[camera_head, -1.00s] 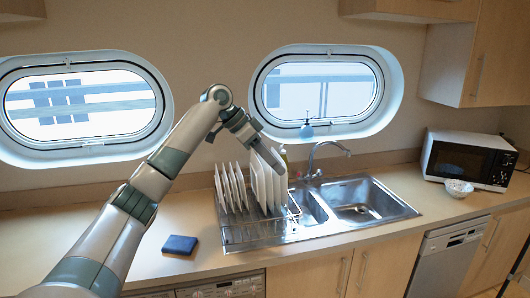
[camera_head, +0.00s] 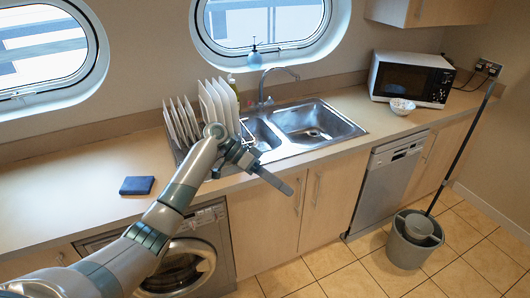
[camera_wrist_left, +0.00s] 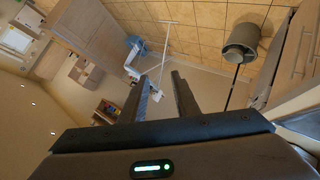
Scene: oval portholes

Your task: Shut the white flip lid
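I cannot make out a white flip lid for certain in either view. In the left wrist view, a small white and pale-blue object (camera_wrist_left: 135,52) stands far off on the tiled floor, too small to tell whether it has a lid. My left gripper (camera_head: 285,187) is in front of the counter's front edge, near the cabinet doors below the sink. In the left wrist view its two fingers (camera_wrist_left: 163,95) are apart with nothing between them. My right gripper is in neither view.
A grey bucket (camera_head: 404,247) with a long-handled mop stands on the floor at right, near the dishwasher (camera_head: 385,185). The counter holds a plate rack, sink (camera_head: 318,124), microwave (camera_head: 411,78), white bowl (camera_head: 402,106) and blue cloth-like item (camera_head: 137,185). The tiled floor between is clear.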

